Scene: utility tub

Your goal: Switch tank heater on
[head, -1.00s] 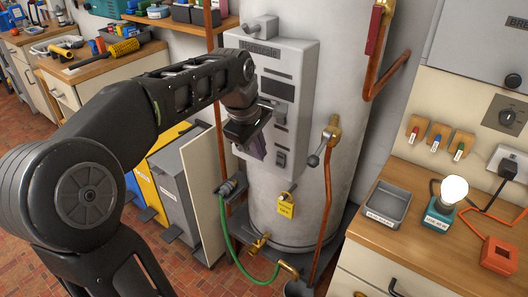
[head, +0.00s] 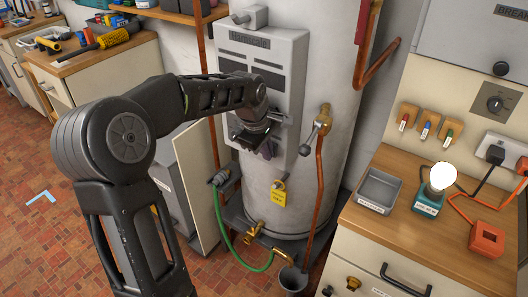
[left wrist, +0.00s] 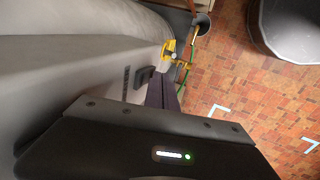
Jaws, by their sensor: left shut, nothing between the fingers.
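The water tank (head: 340,70) is a tall pale grey cylinder with a grey control box (head: 292,52) on its front. My left gripper (head: 266,149) is at the lower part of the box, its dark purple fingers shut and empty. The gripper and wrist hide part of the box's lower controls in the head view. In the left wrist view the shut fingers (left wrist: 162,93) point along the grey box face, and a small dark switch-like block (left wrist: 145,76) stands out from that face just beside them. I cannot tell whether they touch it, nor its position. My right gripper is not in view.
A copper pipe with a lever valve (head: 322,122) runs down right of the box. A workbench (head: 408,232) with a grey tray (head: 379,188) and lit bulb stands right.

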